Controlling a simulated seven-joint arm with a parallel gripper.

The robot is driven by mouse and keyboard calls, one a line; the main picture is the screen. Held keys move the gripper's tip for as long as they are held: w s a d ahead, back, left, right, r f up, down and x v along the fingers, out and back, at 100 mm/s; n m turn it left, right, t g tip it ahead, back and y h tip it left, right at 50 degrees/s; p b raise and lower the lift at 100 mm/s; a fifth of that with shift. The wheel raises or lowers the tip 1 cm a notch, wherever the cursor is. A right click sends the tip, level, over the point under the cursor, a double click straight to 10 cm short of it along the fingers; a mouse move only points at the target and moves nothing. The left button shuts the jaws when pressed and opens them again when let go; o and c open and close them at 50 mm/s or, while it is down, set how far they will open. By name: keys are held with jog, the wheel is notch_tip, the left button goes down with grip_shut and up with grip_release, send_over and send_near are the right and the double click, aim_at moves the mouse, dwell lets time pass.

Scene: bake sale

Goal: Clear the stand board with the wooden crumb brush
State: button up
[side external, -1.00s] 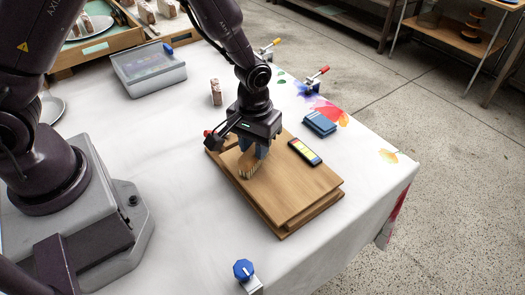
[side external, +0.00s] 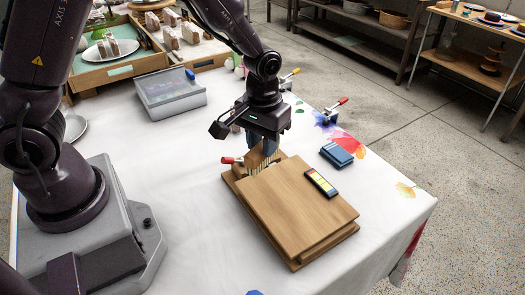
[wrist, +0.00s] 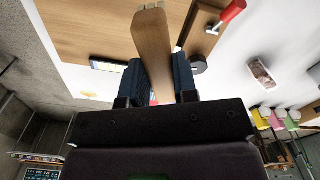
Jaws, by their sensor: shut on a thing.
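The wooden stand board (side external: 290,215) lies on the white-covered table, a thinner wooden layer showing beneath it. My gripper (side external: 262,146) is over the board's far edge, its two blue fingers shut on the wooden crumb brush (side external: 264,160). The brush's pale bristles face down at that edge; I cannot tell whether they touch the wood. In the wrist view the brush handle (wrist: 152,45) stands between the fingers, with the board (wrist: 85,22) beyond. No crumbs can be made out on the board.
A red-handled clamp (side external: 232,160) sits at the board's far-left corner, close to the brush. A dark device with a yellow face (side external: 320,183) lies along the board's right edge. A blue box (side external: 337,154) is to the right. A grey screen case (side external: 170,95) stands behind left.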

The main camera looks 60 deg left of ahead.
jog(key=shift+r, duration=0.9)
jog(key=shift+r, duration=0.1)
